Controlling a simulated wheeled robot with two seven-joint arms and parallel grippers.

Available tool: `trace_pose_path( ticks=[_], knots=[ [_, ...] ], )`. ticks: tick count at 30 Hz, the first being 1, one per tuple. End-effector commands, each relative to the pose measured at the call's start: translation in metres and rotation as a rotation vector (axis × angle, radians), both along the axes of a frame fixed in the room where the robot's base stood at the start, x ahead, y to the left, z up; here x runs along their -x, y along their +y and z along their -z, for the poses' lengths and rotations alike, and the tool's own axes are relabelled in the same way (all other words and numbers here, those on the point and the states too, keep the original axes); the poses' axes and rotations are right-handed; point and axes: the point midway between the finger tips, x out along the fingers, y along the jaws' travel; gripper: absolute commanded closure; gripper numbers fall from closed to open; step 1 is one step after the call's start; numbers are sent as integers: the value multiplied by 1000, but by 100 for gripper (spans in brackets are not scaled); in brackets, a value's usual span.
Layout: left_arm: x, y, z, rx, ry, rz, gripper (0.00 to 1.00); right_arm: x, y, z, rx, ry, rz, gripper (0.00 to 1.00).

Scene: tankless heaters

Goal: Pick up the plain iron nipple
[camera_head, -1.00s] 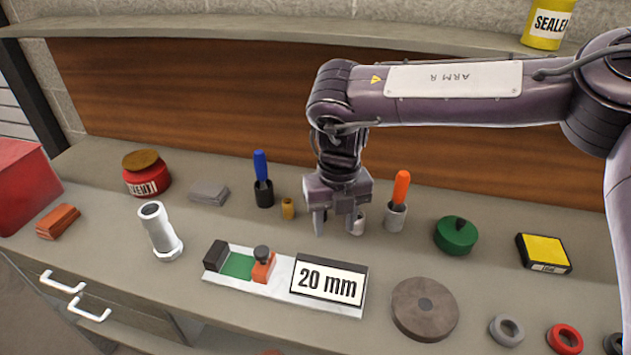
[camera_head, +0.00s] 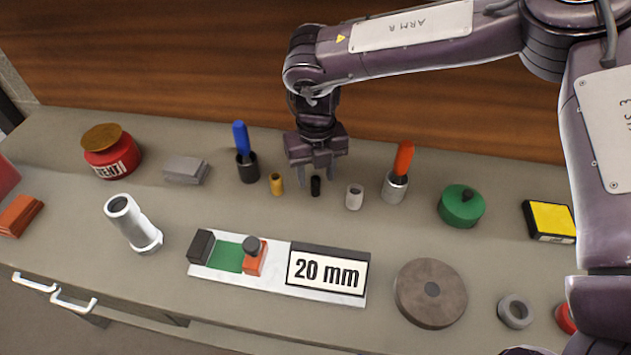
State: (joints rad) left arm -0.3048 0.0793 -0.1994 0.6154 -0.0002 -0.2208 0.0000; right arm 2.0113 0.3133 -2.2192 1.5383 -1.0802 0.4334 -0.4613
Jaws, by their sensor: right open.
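Three small nipples stand in a row on the bench: a brass-coloured one (camera_head: 277,184), a black one (camera_head: 315,187) that looks like the plain iron nipple, and a light grey one (camera_head: 354,197). My right gripper (camera_head: 317,179) is open and points down at the black nipple. Its fingers show on either side of the nipple's top. I cannot tell how far down they reach around it, or whether they touch it. My left gripper is not in view.
A blue-handled tool in a dark holder (camera_head: 247,167) and an orange-handled one in a grey holder (camera_head: 395,187) flank the row. In front lies a gauge with a "20 mm" sign (camera_head: 327,273).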

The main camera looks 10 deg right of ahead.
Motion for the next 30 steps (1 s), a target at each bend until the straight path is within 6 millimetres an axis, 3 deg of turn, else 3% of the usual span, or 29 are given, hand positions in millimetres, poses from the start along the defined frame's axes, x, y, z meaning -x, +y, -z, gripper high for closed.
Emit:
trace_pose_path(
  ticks=[6,13,23,30],
  knots=[
    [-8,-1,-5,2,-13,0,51,0,0,21,1,1,0,55],
    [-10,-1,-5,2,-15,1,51,0,0,22,0,0,0,57],
    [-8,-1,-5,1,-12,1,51,0,0,22,0,0,0,100],
    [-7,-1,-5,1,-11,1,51,0,0,21,0,-1,1,100]
  ],
)
